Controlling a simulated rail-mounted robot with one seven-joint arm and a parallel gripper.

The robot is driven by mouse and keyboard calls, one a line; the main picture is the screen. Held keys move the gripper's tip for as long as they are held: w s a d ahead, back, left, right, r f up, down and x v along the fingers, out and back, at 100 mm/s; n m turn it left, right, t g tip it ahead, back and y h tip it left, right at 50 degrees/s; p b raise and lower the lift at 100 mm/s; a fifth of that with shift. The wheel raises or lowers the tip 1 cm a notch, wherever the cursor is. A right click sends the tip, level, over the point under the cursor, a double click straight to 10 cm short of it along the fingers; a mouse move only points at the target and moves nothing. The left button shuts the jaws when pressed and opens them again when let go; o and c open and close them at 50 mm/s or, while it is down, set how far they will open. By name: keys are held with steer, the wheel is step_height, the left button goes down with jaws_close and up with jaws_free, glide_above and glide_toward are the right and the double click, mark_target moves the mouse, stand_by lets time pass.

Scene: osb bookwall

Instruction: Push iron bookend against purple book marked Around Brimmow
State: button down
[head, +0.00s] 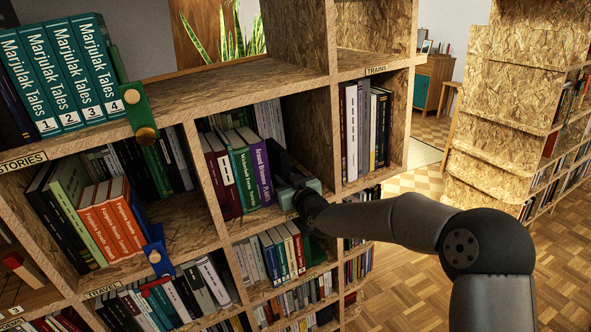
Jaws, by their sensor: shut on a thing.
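The purple book marked Around Brimmow (257,166) stands in the middle compartment, at the right end of a row of books, leaning slightly. My gripper (287,184) reaches into this compartment from the right, just right of the purple book. It is shut on a dark piece, which I take to be the iron bookend (281,161). The bookend is mostly hidden by my gripper and the shadow. It is close beside the purple book; I cannot tell whether they touch.
A wooden divider (309,131) stands right of my gripper, close to my wrist. Green and white books (240,170) stand left of the purple book. A green bookend (140,112) and a blue bookend (159,257) stand on other shelves. Open floor (400,275) lies right.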

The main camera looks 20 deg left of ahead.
steer(key=c, duration=1.3)
jaws_free()
steer(key=shift+s+a, duration=0.1)
steer(key=shift+b+v, duration=0.65)
steer(key=shift+v, duration=0.6)
steer(key=b+v, duration=0.1)
steer(key=v, duration=0.3)
steer(key=b+v, duration=0.1)
steer(key=v, duration=0.3)
steer(key=shift+d, duration=0.45)
